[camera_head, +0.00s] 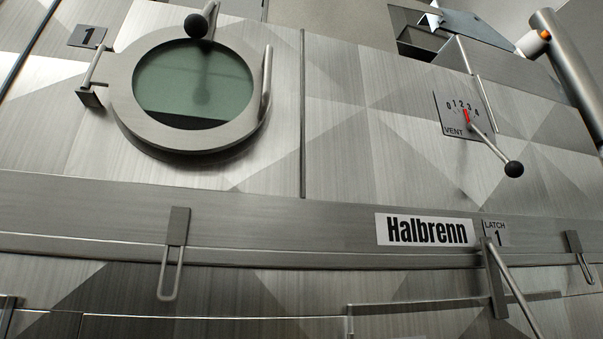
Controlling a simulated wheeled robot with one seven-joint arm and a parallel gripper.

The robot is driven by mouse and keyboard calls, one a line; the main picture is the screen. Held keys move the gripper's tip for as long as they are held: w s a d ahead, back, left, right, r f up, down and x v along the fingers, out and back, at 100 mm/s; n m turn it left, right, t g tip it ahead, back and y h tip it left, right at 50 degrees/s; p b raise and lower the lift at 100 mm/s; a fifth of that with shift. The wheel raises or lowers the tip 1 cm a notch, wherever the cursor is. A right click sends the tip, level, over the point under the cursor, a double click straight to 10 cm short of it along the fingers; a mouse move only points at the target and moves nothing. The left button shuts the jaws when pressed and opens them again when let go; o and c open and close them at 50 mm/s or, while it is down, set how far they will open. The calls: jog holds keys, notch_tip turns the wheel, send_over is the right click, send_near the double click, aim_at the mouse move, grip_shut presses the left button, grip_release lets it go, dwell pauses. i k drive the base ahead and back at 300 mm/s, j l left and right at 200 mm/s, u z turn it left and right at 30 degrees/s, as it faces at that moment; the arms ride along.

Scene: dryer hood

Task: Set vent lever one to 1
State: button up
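The vent dial plate (451,119) is on the right panel, marked VENT with numbers 0 to 4. The vent lever (490,146) runs from the dial's pivot down to the right and ends in a black ball knob (514,169). Nothing touches the lever or knob. My gripper is not in view.
A round window (193,85) with a black-knobbed handle (196,25) is at the upper left, beside a "1" plate (88,36). Below the dial are the Halbrenn label (425,230), LATCH 1 plate (496,233) and a latch bar (514,288). A thick metal tube (570,75) stands at the right.

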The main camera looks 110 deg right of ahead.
aim_at(514, 168)
jog(key=z, duration=0.45)
jog(key=l+z, duration=0.1)
jog(key=z, duration=1.35)
jog(key=i+l, duration=0.05)
